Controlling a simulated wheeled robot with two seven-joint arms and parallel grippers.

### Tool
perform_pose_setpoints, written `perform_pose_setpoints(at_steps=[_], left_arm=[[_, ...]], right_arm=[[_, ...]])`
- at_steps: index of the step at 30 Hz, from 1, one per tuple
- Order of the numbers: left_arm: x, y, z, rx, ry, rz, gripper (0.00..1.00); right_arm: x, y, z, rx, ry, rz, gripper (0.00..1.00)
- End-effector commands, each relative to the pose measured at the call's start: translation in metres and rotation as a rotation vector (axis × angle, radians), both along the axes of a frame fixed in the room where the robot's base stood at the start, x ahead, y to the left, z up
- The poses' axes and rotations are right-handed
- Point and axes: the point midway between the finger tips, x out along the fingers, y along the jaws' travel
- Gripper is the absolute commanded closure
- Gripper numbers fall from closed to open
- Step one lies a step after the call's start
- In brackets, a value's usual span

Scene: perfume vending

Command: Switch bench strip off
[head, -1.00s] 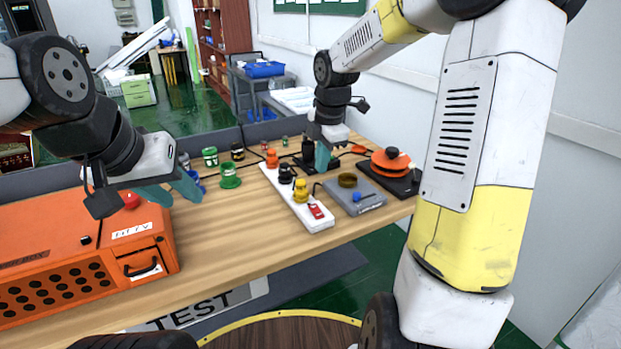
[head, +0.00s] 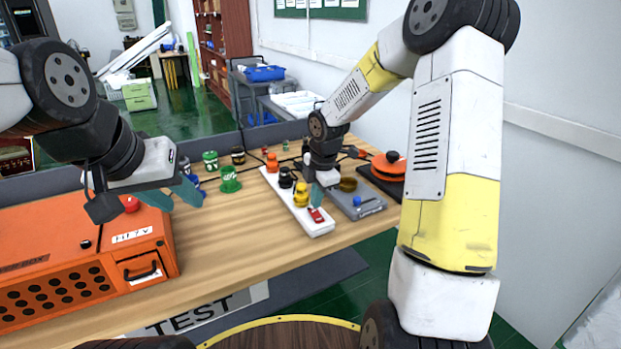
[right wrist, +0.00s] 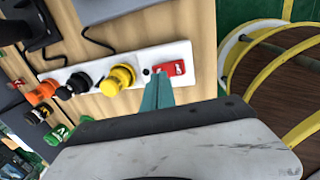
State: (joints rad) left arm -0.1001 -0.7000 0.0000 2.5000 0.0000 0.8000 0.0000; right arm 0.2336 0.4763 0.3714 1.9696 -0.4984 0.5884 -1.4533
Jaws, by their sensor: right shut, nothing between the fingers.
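The white bench strip (head: 298,208) lies on the wooden bench with orange, black and yellow plugs in it. Its red rocker switch (head: 316,215) is at the near end. In the right wrist view the switch (right wrist: 170,69) shows at the end of the strip (right wrist: 190,50), beside the yellow plug (right wrist: 117,80). My right gripper (head: 317,196) is shut and empty, its teal fingertips close to the switch; I cannot tell whether they touch it. The fingers (right wrist: 157,92) also show in the right wrist view.
The orange box (head: 90,255) fills the bench's left side. A grey device with a blue knob (head: 358,202) lies right of the strip, and a hot plate with an orange pan (head: 388,165) behind it. Green pots (head: 229,180) stand left. The front of the bench is clear.

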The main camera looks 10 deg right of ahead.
Motion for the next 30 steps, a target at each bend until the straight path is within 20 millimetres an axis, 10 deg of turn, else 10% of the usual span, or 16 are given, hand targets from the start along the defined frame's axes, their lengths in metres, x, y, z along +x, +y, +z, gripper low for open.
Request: perform_pose_setpoints(at_steps=[30], left_arm=[[0.0, 0.0, 0.0, 0.0, 0.0, 0.0, 0.64]], right_arm=[[0.007, 0.002, -0.028, -0.023, 0.063, -0.002, 1.0]])
